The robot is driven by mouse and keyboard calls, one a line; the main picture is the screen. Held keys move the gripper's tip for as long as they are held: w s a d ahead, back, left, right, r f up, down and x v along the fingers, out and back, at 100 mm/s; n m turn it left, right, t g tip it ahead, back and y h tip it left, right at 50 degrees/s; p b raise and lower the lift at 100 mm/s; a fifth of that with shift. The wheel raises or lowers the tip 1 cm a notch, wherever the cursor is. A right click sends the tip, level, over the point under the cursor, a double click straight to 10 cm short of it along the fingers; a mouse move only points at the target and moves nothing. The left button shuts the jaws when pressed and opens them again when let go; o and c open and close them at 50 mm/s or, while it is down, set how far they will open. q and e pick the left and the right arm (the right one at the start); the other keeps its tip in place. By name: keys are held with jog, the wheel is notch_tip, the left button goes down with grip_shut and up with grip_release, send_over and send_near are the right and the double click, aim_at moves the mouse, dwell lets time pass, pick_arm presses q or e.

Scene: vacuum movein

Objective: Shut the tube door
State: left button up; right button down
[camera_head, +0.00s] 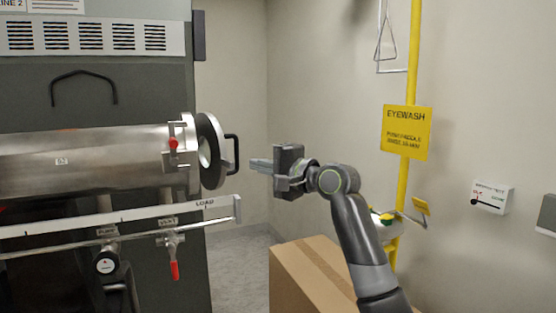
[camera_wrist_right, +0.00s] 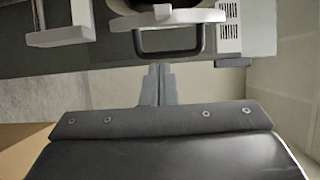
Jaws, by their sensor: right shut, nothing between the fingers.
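The steel tube (camera_head: 80,162) lies level along the front of the grey machine. In the right wrist view the fingertips (camera_wrist_right: 157,72) point toward the handle bar (camera_wrist_right: 168,55). My left gripper is not in view.
A red-handled clamp (camera_head: 173,146) sits by the flange. A LOAD rail (camera_head: 215,211) and a red-handled valve (camera_head: 174,268) are below. A cardboard box (camera_head: 300,280) stands under my right arm. A yellow eyewash pole (camera_head: 404,190) stands behind it.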

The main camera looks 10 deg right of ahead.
jog(key=s+a, duration=0.1)
jog(key=s+a+p, duration=0.1)
jog(key=a, duration=0.1)
jog(key=shift+s+a, duration=0.15)
jog(key=s+a+p, duration=0.1)
jog(key=s+a, duration=0.2)
jog(key=a, duration=0.2)
jog(key=shift+a+p, duration=0.25)
jog(key=shift+p, duration=0.15)
dwell(0.3)
